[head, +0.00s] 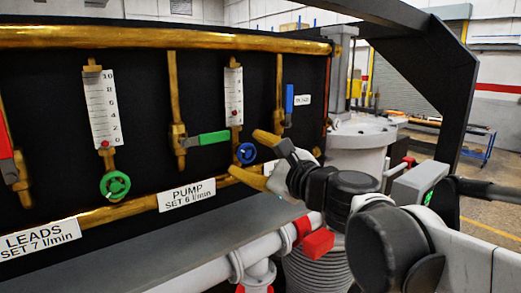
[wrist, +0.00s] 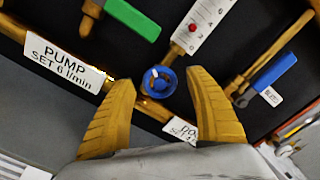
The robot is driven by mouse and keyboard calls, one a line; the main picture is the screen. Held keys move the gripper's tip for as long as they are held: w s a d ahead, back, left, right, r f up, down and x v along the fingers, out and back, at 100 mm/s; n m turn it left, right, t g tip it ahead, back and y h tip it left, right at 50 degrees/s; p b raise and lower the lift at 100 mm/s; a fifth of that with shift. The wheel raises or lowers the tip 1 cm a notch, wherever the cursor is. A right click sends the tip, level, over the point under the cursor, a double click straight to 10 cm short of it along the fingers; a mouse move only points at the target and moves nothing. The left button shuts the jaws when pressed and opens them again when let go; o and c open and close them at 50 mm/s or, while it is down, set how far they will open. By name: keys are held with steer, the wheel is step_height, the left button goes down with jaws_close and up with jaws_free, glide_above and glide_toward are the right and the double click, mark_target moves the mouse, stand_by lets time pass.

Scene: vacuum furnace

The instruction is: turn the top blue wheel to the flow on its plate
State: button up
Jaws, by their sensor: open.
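The blue wheel (head: 246,153) sits on the black panel below a white flow scale (head: 233,92) with a red float near its lower end. In the wrist view the blue wheel (wrist: 159,82), with a white mark, shows between the fingertips. My gripper (head: 249,154) is open, with its yellow fingers on either side of the wheel; I cannot tell if they touch it. A white plate (wrist: 181,130) below the wheel is partly hidden by a finger, so its number is not clear. The PUMP plate (head: 187,196) reads SET 6 l/min.
A green wheel (head: 115,185) with its own scale (head: 102,107) is at left. A green lever (head: 200,139) is left of the blue wheel, a blue lever (head: 289,100) right of it. Brass pipes (head: 160,38) cross the panel. A grey ledge (head: 190,240) lies below.

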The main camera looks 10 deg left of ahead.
steer(key=shift+w+a, duration=0.35)
steer(key=shift+a, duration=0.05)
steer(key=c, duration=1.2)
steer(key=shift+n, duration=0.3)
steer(key=n+b, duration=0.1)
steer(key=n, duration=0.3)
steer(key=shift+n, duration=0.3)
steer(key=shift+n+b, duration=0.5)
steer(key=shift+n, duration=1.7)
